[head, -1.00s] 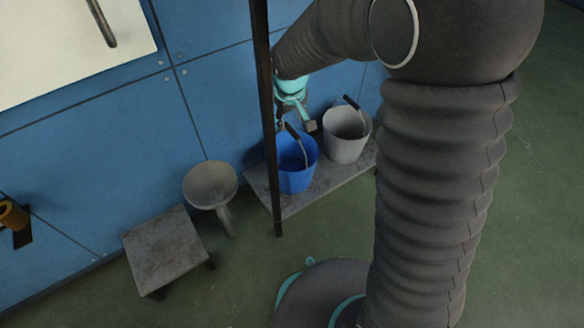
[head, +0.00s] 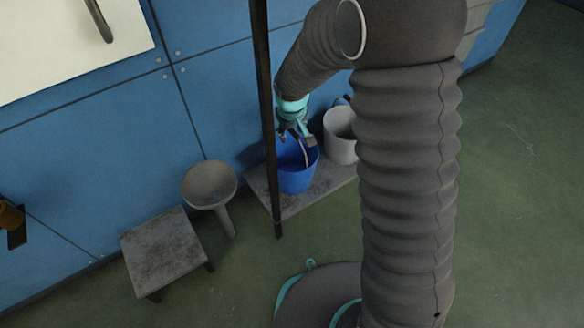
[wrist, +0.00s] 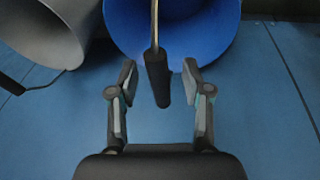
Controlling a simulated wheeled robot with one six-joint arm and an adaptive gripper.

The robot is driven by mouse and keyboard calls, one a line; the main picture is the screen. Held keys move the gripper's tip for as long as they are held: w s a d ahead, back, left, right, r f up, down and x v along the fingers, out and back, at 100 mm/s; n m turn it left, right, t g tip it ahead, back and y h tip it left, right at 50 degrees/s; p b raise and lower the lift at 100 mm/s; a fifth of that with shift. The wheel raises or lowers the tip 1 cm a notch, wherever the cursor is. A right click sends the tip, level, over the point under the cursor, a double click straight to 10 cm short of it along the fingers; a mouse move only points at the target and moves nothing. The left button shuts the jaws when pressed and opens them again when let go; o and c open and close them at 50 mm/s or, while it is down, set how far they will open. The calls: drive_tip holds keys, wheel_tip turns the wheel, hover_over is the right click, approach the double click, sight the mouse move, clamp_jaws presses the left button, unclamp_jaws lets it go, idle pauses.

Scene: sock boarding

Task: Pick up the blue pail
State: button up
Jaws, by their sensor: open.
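The blue pail (head: 297,178) stands on a low grey platform against the blue wall in the head view. In the wrist view the blue pail (wrist: 190,45) fills the top middle, and its handle's black grip (wrist: 158,78) lies between my open fingers. My gripper (wrist: 160,88) is open, with one finger on each side of the grip and a visible gap on both sides. In the head view my gripper (head: 298,135) is at the pail's rim and partly hides the handle.
A grey-white pail (head: 341,135) stands just right of the blue one on the platform (head: 322,184). A dark upright post (head: 268,120) stands just left. A grey funnel-like stand (head: 210,186) and a low grey stool (head: 160,250) are further left.

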clamp_jaws()
drive_tip(key=shift+r, duration=0.15)
